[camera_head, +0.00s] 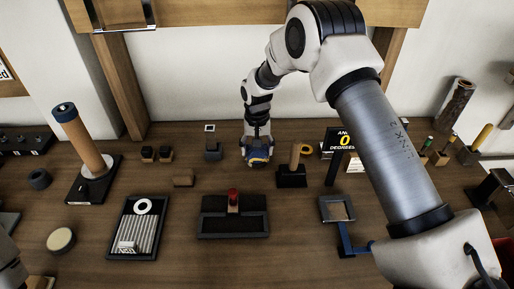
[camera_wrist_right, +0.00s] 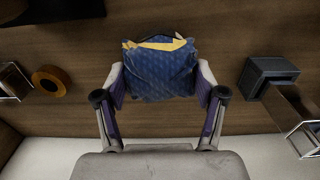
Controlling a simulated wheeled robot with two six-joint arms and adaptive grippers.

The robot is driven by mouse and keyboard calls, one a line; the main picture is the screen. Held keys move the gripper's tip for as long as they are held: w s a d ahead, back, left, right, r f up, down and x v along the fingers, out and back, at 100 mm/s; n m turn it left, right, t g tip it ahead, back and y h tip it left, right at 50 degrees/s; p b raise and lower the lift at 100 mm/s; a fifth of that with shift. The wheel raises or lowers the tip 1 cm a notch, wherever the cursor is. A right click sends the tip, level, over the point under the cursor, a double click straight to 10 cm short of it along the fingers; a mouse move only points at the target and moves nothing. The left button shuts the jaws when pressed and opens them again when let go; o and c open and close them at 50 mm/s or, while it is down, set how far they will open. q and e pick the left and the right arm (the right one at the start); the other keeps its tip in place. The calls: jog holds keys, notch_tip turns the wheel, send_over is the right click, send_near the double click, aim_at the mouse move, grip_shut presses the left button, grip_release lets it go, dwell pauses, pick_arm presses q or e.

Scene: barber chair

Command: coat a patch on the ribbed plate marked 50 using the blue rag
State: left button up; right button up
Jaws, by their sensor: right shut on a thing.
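My right gripper (camera_head: 258,158) is shut on the blue rag (camera_head: 259,153), above the back of the table in the head view. In the right wrist view the rag (camera_wrist_right: 160,68) is dark blue with a yellow strip, bunched between the two fingers of the right gripper (camera_wrist_right: 160,92). A ribbed plate (camera_head: 147,233) in a dark frame lies at the front left, with a white ring and a small white tag on it. The tag's marking is too small to read. The rag is well apart from this plate, behind and right of it. My left gripper is not visible.
A dark tray (camera_head: 235,228) with a red-topped block lies at front centre. A post on a black base (camera_head: 292,181) stands right of the gripper. A tall wooden cylinder (camera_head: 84,143) stands at left. A blue bracket (camera_head: 346,238) is at right. Bare wood separates these.

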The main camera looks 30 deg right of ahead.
jog(key=shift+r+p, duration=2.75)
jog(key=shift+r, duration=0.7)
